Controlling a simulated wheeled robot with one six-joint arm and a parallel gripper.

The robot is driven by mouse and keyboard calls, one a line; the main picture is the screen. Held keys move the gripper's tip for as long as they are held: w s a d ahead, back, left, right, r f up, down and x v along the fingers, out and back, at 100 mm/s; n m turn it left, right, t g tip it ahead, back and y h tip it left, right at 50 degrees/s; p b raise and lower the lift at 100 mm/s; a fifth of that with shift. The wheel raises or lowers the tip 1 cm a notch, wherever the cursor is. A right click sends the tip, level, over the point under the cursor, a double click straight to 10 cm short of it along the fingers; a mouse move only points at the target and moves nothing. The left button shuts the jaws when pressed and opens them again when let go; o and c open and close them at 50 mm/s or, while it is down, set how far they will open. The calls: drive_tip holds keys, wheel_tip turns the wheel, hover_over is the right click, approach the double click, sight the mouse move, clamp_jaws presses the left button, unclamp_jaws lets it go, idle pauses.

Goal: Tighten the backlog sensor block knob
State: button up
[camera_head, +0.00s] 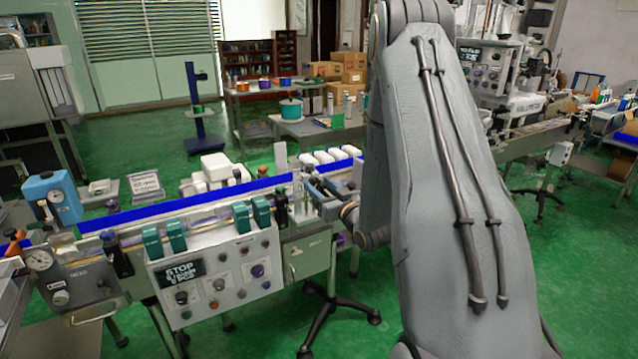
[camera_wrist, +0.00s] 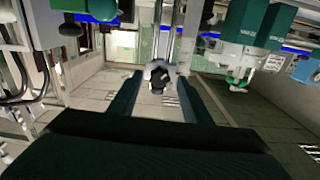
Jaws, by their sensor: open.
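My gripper (camera_wrist: 160,84) is open in the wrist view, its two dark fingers pointing away from the camera with a gap between them. A small black-tipped knob on a pale block (camera_wrist: 158,76) shows between the fingertips, likely the backlog sensor block knob; the fingers do not visibly close on it. I cannot tell whether they touch it or how far it lies in depth. In the head view, my gripper (camera_head: 322,190) is beside the conveyor's right part, partly hidden by my arm. The knob cannot be made out clearly there.
A conveyor with a blue rail (camera_head: 180,204) runs along the machine, carrying white items (camera_head: 325,156) at right. A control panel (camera_head: 215,272) with knobs and green boxes (camera_head: 165,238) stands in front. A pressure gauge unit (camera_head: 60,278) is at left.

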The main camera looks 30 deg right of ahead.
drive_tip(key=shift+w, duration=0.65)
drive_tip(key=c, duration=1)
drive_tip(key=shift+c, duration=0.2)
